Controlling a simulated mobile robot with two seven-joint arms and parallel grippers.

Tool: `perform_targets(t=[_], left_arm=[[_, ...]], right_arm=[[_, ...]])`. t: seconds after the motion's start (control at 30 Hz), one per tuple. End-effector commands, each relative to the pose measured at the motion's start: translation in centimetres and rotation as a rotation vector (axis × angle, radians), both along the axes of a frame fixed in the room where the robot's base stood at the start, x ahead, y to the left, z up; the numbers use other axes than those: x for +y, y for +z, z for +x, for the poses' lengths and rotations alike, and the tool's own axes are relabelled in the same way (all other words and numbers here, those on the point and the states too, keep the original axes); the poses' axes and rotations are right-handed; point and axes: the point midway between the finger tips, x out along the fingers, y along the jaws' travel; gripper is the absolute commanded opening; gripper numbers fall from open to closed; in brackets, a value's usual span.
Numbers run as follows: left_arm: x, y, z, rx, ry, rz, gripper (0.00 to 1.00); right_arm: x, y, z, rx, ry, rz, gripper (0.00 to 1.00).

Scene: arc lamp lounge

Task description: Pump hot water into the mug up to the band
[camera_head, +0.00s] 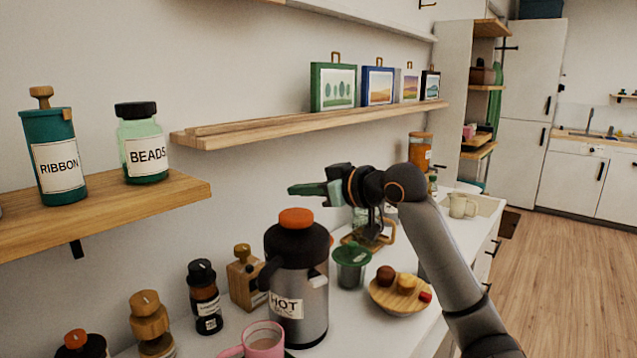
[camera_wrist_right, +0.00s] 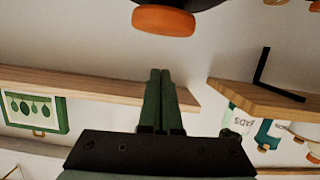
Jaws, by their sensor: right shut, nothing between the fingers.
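The pump flask labelled HOT (camera_head: 300,290) stands upright on the counter, with a dark top and an orange cap (camera_head: 296,218). A pink mug (camera_head: 264,343) sits in front of it at the bottom edge, partly cut off; I cannot make out a band or the water level. My right gripper (camera_head: 293,190) is shut and empty, pointing left, above the orange cap and apart from it. In the right wrist view its closed fingers (camera_wrist_right: 159,75) show below the orange cap (camera_wrist_right: 163,20). My left gripper is not in view.
A wooden plate (camera_head: 385,300) with small cakes and a green-lidded jar (camera_head: 352,264) stand right of the flask. A dark bottle (camera_head: 205,298) and wooden grinders stand left. A shelf (camera_head: 310,122) with small pictures and a shelf (camera_head: 130,212) with jars hang above.

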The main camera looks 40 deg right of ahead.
Motion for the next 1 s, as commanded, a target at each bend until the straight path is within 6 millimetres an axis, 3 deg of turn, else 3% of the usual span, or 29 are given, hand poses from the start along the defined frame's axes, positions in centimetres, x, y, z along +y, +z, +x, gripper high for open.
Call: perform_targets(t=[0.03,0.2,0.63,0.87,1.0], left_arm=[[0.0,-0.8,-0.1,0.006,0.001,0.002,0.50],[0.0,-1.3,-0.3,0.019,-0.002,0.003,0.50],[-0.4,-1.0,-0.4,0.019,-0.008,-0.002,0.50],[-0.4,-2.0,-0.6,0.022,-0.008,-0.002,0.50],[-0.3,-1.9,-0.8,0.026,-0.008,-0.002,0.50]], right_arm=[[0.0,-1.6,-0.1,0.005,0.002,0.004,0.00],[-0.1,-3.1,-0.1,0.002,0.001,0.003,0.00],[-0.2,-3.5,-0.2,0.002,0.001,0.001,0.00],[-0.2,-5.7,-0.2,0.004,0.000,0.001,0.00],[-0.2,-5.6,-0.2,0.005,0.000,0.001,0.00]])
